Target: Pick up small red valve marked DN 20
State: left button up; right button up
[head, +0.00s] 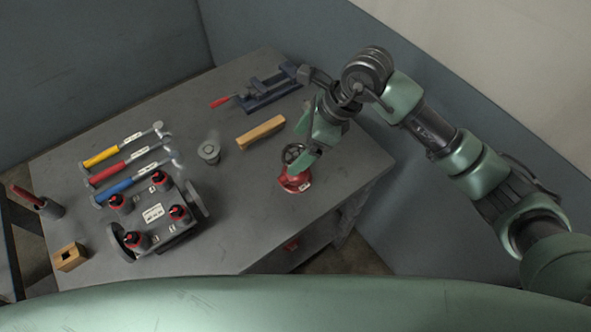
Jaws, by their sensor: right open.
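A small red valve (294,182) with a dark handwheel (293,153) stands near the front right edge of the grey table. A small white label shows on it, but its marking is too small to read. My right gripper (306,158) is open and reaches down from above right, with its fingers close beside the valve's handwheel. Whether the fingers touch the valve I cannot tell. Part of the handwheel is hidden by the gripper. My left gripper is not in view.
A blue vise (268,92) with a red handle lies at the back. A wooden block (260,131) and a grey round part (209,151) lie mid-table. Hammers (128,162), a rack (160,232) with red-black items, and a small wooden box (70,257) fill the left. Walls stand behind.

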aim_at(297, 155)
jog(key=shift+w+d+f+h, duration=0.2)
jog(key=shift+d+h, duration=0.1)
jog(key=shift+d, duration=0.35)
jog(key=shift+f, duration=0.25)
jog(key=p+x, duration=0.2)
jog(key=x, duration=0.1)
jog(key=p+x, duration=0.1)
jog(key=x, duration=0.2)
jog(key=shift+s+a+p, duration=0.2)
jog(key=shift+a+p, duration=0.15)
jog(key=shift+a, duration=0.05)
jog(key=shift+a+f, duration=0.15)
jog(key=shift+f, duration=0.3)
grip_shut()
jog(key=shift+w+r, duration=0.15)
jog(key=shift+w, duration=0.05)
